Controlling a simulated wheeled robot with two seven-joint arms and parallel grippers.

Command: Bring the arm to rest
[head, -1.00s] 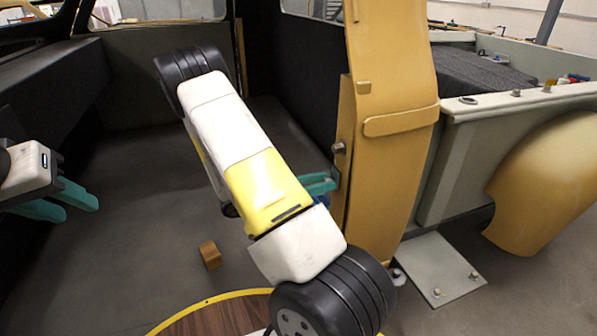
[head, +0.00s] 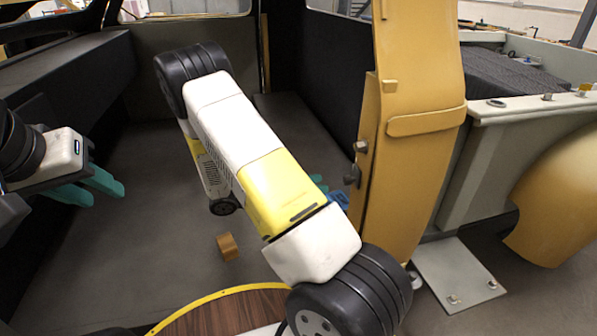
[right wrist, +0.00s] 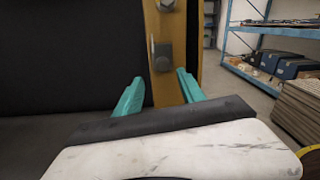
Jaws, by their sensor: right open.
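My right arm (head: 248,145) crosses the middle of the head view, white with a yellow band. Its gripper is mostly hidden behind the arm there; only a bit of teal finger (head: 319,183) shows, left of the yellow door pillar (head: 412,130). In the right wrist view the right gripper (right wrist: 157,90) is open, with nothing between its teal fingers. The pillar's edge and a grey latch (right wrist: 163,57) stand beyond them. My left gripper (head: 96,187) is at the left edge of the head view, its teal fingers apart and empty.
A small brown wooden block (head: 228,246) lies on the grey floor. A wood panel with a yellow rim (head: 222,292) is at the bottom. A grey plate (head: 459,273) lies right of the pillar. A blue shelf rack (right wrist: 270,50) shows in the right wrist view.

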